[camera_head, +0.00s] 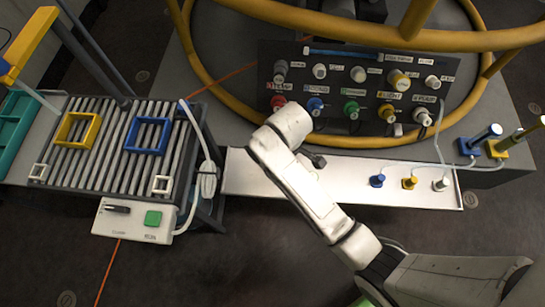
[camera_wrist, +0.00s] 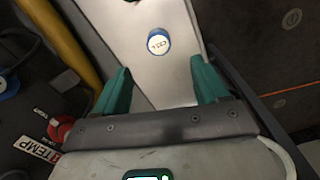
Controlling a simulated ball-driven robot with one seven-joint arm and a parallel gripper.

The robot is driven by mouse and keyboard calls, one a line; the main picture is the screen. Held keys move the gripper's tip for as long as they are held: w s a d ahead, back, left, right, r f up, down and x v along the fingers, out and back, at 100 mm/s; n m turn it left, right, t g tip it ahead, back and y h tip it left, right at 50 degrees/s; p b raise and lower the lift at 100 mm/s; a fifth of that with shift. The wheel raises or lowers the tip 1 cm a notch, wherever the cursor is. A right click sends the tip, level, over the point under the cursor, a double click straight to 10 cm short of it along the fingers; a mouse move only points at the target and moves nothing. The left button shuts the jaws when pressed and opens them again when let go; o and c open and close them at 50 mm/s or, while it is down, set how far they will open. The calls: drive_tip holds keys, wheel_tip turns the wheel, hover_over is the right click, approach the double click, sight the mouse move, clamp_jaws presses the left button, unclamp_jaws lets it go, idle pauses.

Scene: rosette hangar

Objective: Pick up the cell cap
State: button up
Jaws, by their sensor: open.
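The cell cap (camera_wrist: 159,42) is a round blue cap with a white top lettered CELL. It sits on the pale tray (camera_wrist: 150,80) and shows in the wrist view just beyond my fingertips, roughly centred between them. My gripper (camera_wrist: 160,67) is open, with its two teal fingers spread and nothing between them. In the head view the same white tray (camera_head: 236,176) runs below the control panel. There my white arm reaches over the tray's left part, and I cannot make out the cap or my fingers.
A dark panel (camera_head: 340,62) with several coloured knobs stands behind the tray. A red knob (camera_wrist: 60,128) labelled TEMP is close to my gripper's left. Blue (camera_head: 377,181), yellow (camera_head: 410,183) and white (camera_head: 441,184) plugs stand at the tray's right. A roller rack (camera_head: 105,150) stands left.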

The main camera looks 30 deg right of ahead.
drive_tip(key=f, duration=0.1)
drive_tip(key=f+b, duration=0.1)
drive_tip(key=f, duration=0.1)
drive_tip(key=f+b, duration=0.1)
drive_tip(key=f, duration=0.1)
drive_tip(key=shift+w+a+f, duration=0.15)
drive_tip(key=shift+w, duration=0.2)
drive_tip(key=shift+f+b, duration=1.45)
drive_tip(key=shift+f, duration=1.4)
drive_tip(key=shift+c, duration=0.3)
drive_tip(key=c, duration=1.1)
